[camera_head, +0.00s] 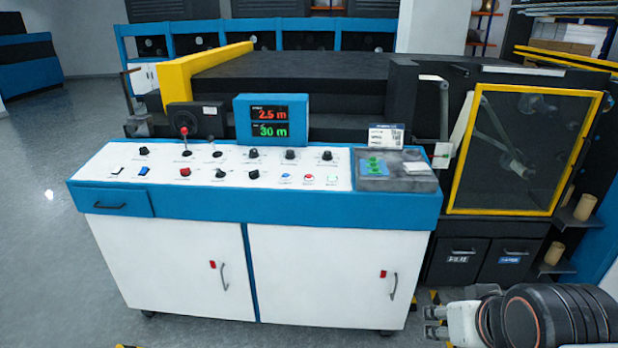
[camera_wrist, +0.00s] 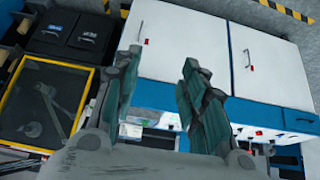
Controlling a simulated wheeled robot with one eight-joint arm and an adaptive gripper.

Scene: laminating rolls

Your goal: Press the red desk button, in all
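The control desk (camera_head: 120,168) has a white sloped top with a blue front edge. A small round red button (camera_head: 309,178) sits near its lower right, between a blue button and a green one. A larger red knob (camera_head: 185,172) and a red-tipped lever (camera_head: 184,131) are further left. My gripper (camera_head: 434,322) is at the bottom right, in front of and right of the desk, well apart from the buttons. In the wrist view its fingers (camera_wrist: 155,92) are spread with nothing between them. The wrist view shows the desk upside down; I cannot single out the small red button there.
A display (camera_head: 271,120) reading 2.5 m and 30 m stands behind the panel. A grey tray (camera_head: 372,183) with green items is at the desk's right end. A yellow-framed machine door (camera_head: 525,150) stands at right, above dark bins (camera_head: 458,259). Open floor (camera_head: 50,210) is at left.

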